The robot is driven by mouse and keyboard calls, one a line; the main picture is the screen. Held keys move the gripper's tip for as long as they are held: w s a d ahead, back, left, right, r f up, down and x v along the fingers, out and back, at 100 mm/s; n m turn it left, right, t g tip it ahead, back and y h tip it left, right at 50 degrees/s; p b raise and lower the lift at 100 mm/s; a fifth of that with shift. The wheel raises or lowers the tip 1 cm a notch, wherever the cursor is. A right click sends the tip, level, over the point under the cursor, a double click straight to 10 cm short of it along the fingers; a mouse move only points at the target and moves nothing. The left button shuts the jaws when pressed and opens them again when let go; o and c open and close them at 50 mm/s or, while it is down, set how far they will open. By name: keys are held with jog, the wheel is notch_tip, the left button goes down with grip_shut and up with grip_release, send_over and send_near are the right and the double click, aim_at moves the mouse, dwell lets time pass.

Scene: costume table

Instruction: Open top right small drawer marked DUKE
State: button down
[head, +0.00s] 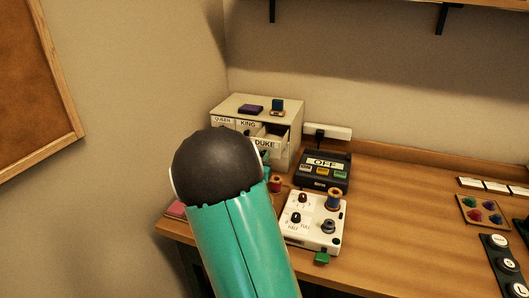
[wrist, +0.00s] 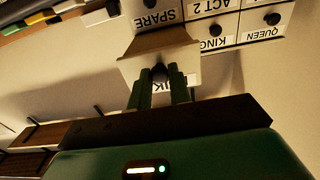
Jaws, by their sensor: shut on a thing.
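The small drawer cabinet (head: 282,104) stands at the back left of the table. The DUKE drawer (head: 265,144), at the top right, stands out from the cabinet front and part of its inside shows from above. In the wrist view, which looks upside down, the drawer front (wrist: 130,68) is partly covered by my fingers, with only some letters of its label showing. My gripper (wrist: 160,78) is shut on the dark round knob (wrist: 159,71) of this drawer.
The KING (head: 247,125) and QUEEN (head: 222,120) drawers sit beside it. Bare tabletop (head: 400,190) lies farther right.

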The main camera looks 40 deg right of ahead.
jog(key=c, duration=1.3)
grip_release()
jog(key=v, duration=1.3)
jog(key=shift+s+a, duration=0.25)
jog(key=shift+a, duration=0.05)
